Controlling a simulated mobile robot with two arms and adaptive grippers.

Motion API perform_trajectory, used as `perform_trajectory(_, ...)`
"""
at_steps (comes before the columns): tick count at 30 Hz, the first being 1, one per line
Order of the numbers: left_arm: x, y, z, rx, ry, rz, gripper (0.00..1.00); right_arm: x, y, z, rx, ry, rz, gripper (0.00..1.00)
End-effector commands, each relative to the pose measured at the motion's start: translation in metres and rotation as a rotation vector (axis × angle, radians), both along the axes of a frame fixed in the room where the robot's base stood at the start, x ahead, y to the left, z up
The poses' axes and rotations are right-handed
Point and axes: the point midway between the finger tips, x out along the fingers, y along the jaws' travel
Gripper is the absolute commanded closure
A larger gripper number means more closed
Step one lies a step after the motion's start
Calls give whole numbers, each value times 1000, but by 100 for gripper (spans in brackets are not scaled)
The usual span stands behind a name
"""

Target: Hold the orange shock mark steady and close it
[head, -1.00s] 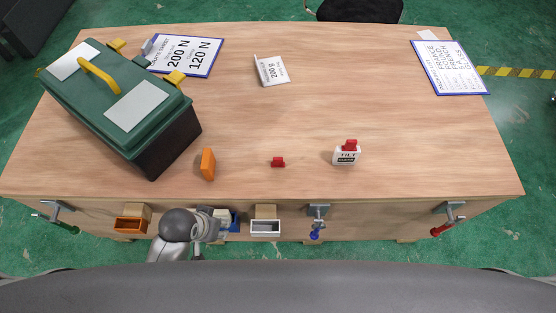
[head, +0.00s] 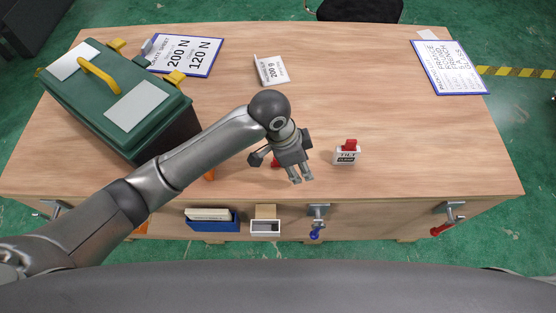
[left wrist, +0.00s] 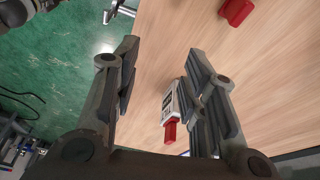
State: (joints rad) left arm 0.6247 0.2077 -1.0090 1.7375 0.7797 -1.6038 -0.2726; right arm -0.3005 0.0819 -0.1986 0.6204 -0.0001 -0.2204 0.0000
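The orange shock mark (head: 209,175) stands near the table's front edge, in front of the green box. My left arm hides most of it in the head view, so I cannot tell its state. My left gripper (head: 302,180) is over the front edge, right of the mark and apart from it. In the left wrist view the gripper (left wrist: 160,52) is open, with nothing held between its fingers. A white tilt mark (head: 346,156) with a red top stands right of the gripper; it also shows in the left wrist view (left wrist: 171,105). My right gripper is not in view.
A small red piece (head: 275,163) lies partly behind the gripper. The green box (head: 105,95) fills the table's left side. Clipboards (head: 185,55) (head: 450,68) and a folded card (head: 271,70) lie farther back. Bins (head: 265,227) and clamps (head: 318,212) line the front edge. The table's middle is clear.

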Motion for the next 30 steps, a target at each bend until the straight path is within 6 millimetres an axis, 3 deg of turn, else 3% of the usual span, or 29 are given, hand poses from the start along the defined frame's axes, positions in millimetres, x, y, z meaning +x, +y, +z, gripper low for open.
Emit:
perform_trajectory(1,13,6,5,53,-14,-43,61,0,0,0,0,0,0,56)
perform_trajectory(6,40,29,15,195,-18,-136,61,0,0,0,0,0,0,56)
perform_trajectory(12,59,49,25,283,-15,-172,61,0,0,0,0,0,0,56)
perform_trajectory(24,62,53,26,297,-12,-176,61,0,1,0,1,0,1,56)
perform_trajectory(30,61,53,1,299,-9,-176,61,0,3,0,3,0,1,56)
